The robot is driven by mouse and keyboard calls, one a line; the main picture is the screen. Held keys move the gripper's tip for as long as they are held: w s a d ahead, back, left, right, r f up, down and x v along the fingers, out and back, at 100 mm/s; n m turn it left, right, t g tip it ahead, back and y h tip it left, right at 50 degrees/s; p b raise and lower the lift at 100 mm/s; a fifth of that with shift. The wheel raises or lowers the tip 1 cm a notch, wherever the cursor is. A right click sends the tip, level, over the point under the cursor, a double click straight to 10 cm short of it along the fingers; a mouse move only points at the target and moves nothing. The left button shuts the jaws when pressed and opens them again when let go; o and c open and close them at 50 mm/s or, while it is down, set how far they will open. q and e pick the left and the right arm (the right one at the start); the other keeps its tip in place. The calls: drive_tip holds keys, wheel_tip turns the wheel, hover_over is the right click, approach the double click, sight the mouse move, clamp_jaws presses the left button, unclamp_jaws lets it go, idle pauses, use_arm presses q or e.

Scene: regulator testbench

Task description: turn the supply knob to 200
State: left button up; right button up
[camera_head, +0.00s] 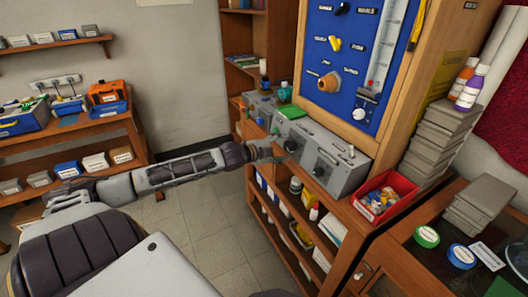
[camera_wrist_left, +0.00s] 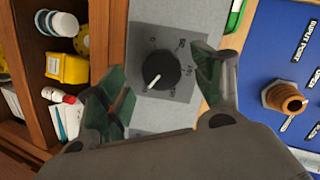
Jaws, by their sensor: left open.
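A round black knob (camera_wrist_left: 158,70) with a white pointer line sits on a grey panel in the left wrist view. Its pointer aims down and slightly left. White marks ring it on a dark square plate (camera_wrist_left: 192,93), too small to read surely. My left gripper (camera_wrist_left: 166,82) is open, one finger left of the knob and one right, with visible gaps to it. In the head view my left gripper (camera_head: 272,152) is at the front of the grey instrument boxes, where the knob cannot be made out clearly. My right gripper is not in view.
A grey box with a dial (camera_head: 338,167) stands right of my left gripper. A blue panel (camera_head: 350,55) with a yellow knob and brass fitting rises behind. A red bin (camera_head: 385,197) holds small parts. Shelves below the bench hold bottles (camera_head: 296,186).

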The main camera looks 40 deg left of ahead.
use_arm(q)
drive_tip(key=v, duration=0.8)
idle(1.6)
drive_tip(key=shift+s, duration=0.2)
idle(0.7)
